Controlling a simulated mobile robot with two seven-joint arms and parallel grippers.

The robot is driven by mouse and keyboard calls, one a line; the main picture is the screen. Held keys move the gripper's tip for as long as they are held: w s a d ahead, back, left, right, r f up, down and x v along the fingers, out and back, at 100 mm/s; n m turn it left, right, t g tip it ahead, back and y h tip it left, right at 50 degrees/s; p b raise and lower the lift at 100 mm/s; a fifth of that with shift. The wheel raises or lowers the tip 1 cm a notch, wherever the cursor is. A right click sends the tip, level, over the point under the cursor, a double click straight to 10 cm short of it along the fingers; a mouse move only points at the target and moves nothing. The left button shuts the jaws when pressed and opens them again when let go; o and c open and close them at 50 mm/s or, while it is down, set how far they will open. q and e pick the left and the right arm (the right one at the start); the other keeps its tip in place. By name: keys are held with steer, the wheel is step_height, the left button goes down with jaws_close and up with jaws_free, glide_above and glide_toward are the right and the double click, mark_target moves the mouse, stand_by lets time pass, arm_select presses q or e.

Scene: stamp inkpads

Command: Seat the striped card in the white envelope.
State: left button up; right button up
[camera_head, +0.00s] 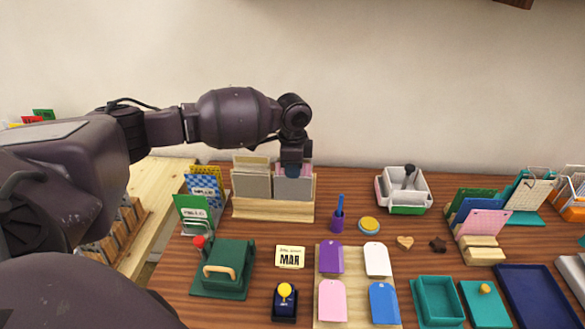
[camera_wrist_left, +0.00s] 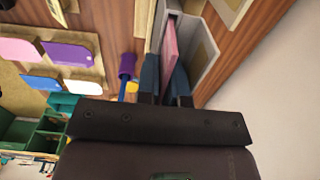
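The white envelope (camera_head: 376,260) lies flat on a tan board, at its upper right beside a purple one. My left gripper (camera_head: 293,172) points down at the right grey holder of a wooden rack. In the left wrist view, the fingers (camera_wrist_left: 166,78) are on either side of a thin pink card (camera_wrist_left: 171,45) standing in that holder. Whether they press on it is unclear. I see no stripes on its narrow visible side, so I cannot tell if it is the striped card. My right gripper is out of view.
The wooden rack (camera_head: 262,210) stands at the back with two grey holders. A wire rack of cards (camera_head: 194,212) is left of it. A purple cup (camera_head: 337,222) with a blue pen is right. A green stamp press (camera_head: 223,270) stands in front; the board (camera_head: 354,312) holds several envelopes.

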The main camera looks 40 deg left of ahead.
arm_select(q)
steer(key=shift+o, duration=0.2)
steer(key=shift+s+d+f, duration=0.1)
steer(key=shift+s+f, duration=0.25)
steer(key=shift+f, duration=0.25)
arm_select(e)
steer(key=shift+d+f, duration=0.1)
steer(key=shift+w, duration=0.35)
arm_select(q)
steer(key=r, duration=0.2)
steer(key=w+r, duration=0.1)
steer(key=r, duration=0.1)
steer(key=shift+r+p, duration=0.3)
steer(key=shift+r, duration=0.05)
step_height(320, 180, up, 8)
steer(key=shift+s+f+p, duration=0.15)
steer(key=shift+f+p, duration=0.05)
steer(key=shift+p, duration=0.4)
steer(key=shift+r, duration=0.7)
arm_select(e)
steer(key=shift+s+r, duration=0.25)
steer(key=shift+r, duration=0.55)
